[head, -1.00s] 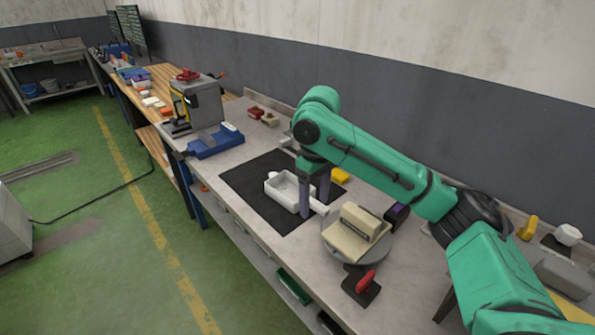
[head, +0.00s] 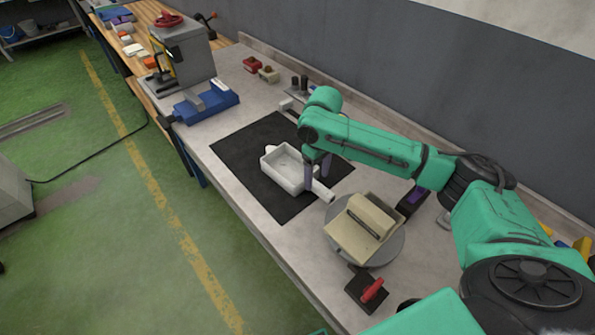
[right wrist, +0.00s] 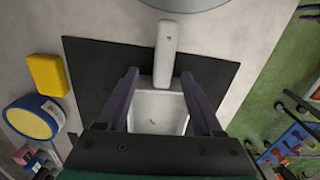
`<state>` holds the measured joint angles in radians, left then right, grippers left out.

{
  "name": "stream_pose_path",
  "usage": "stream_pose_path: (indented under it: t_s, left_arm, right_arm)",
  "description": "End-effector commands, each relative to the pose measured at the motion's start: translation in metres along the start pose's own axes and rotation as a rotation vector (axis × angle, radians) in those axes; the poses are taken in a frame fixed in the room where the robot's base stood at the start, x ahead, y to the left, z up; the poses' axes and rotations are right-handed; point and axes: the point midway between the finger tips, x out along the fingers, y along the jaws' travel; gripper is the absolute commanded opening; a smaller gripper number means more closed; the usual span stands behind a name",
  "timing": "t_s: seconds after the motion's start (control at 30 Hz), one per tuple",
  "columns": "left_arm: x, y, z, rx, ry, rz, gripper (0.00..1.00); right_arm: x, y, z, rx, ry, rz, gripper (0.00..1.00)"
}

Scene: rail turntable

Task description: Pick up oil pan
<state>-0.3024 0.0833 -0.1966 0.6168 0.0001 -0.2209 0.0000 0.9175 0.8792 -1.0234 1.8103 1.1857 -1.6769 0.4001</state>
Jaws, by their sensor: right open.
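The oil pan (head: 283,175) is a white rectangular tray, upright on the black mat (head: 248,151). Its handle (head: 322,191) points toward the turntable (head: 390,248). My right gripper (head: 316,175) is open, pointing down at the handle end of the pan. In the right wrist view its two purple fingers (right wrist: 160,78) appear on either side of the oil pan (right wrist: 160,112), with the handle (right wrist: 166,50) running up between their tips. I cannot tell whether a finger touches the pan. My left gripper is not in view.
A beige block (head: 366,224) sits on the turntable, with a red-handled lever (head: 371,291) in front. A blue-based machine (head: 206,106) stands beyond the mat. A yellow block (right wrist: 47,75) and a blue-rimmed roll (right wrist: 33,117) lie beside the mat.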

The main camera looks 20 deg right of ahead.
Motion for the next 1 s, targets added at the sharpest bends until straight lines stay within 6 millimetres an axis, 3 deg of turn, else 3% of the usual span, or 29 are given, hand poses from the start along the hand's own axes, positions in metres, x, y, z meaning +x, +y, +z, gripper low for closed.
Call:
stream_pose_path:
  t_s: [0.1, 0.33, 0.37, 0.5, 0.53, 1.0]
  left_arm:
    - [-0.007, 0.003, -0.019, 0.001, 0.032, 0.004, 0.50]
    - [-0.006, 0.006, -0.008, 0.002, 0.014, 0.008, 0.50]
    - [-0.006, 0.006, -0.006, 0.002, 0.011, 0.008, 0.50]
    - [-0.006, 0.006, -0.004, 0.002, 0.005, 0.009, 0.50]
    - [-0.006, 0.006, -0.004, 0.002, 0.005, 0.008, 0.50]
    - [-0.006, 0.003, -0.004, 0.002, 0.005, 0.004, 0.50]
  right_arm:
    - [0.018, 0.000, 0.001, -0.001, -0.002, 0.000, 0.68]
    - [0.024, 0.000, 0.000, -0.001, 0.001, 0.000, 0.68]
    - [0.024, 0.000, 0.000, -0.001, 0.001, 0.000, 0.60]
    - [0.024, 0.000, 0.000, -0.001, 0.001, 0.000, 0.06]
    - [0.024, 0.000, 0.000, -0.001, 0.001, 0.000, 0.00]
    - [0.023, 0.000, 0.000, -0.001, 0.002, 0.000, 0.00]
